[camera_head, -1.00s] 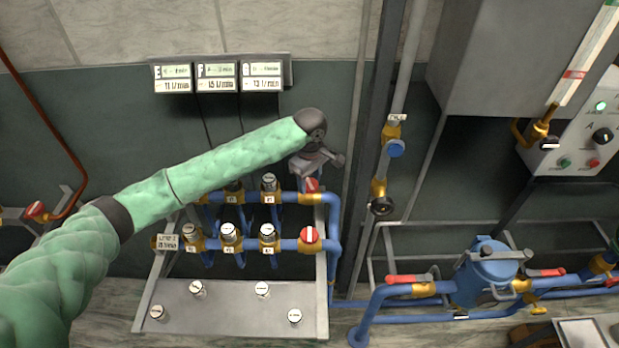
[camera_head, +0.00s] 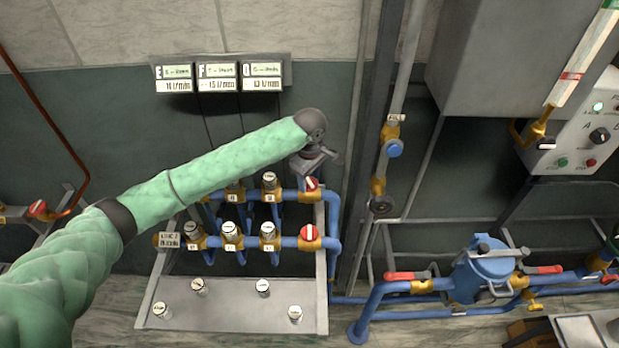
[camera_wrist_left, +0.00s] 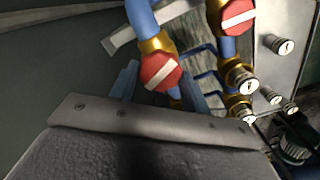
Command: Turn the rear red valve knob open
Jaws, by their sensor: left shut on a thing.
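The rear red valve knob (camera_head: 312,184) sits at the right end of the rear blue pipe row, partly hidden by my left gripper (camera_head: 311,172). In the left wrist view the rear knob (camera_wrist_left: 160,70) shows a slanted white bar and lies between the two bluish fingers of my left gripper (camera_wrist_left: 158,88), which is shut on it. The front red knob (camera_head: 309,238), with an upright white bar in the head view, is apart from the gripper; it also shows in the left wrist view (camera_wrist_left: 238,15). My right gripper is not in view.
Several silver-capped valves (camera_head: 229,233) line the blue pipes left of the knobs, above a grey panel (camera_head: 240,318). Grey vertical posts (camera_head: 372,130) stand close on the right. A blue vessel (camera_head: 486,270) with red-handled pipes is farther right. Three small displays (camera_head: 218,77) hang on the wall behind.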

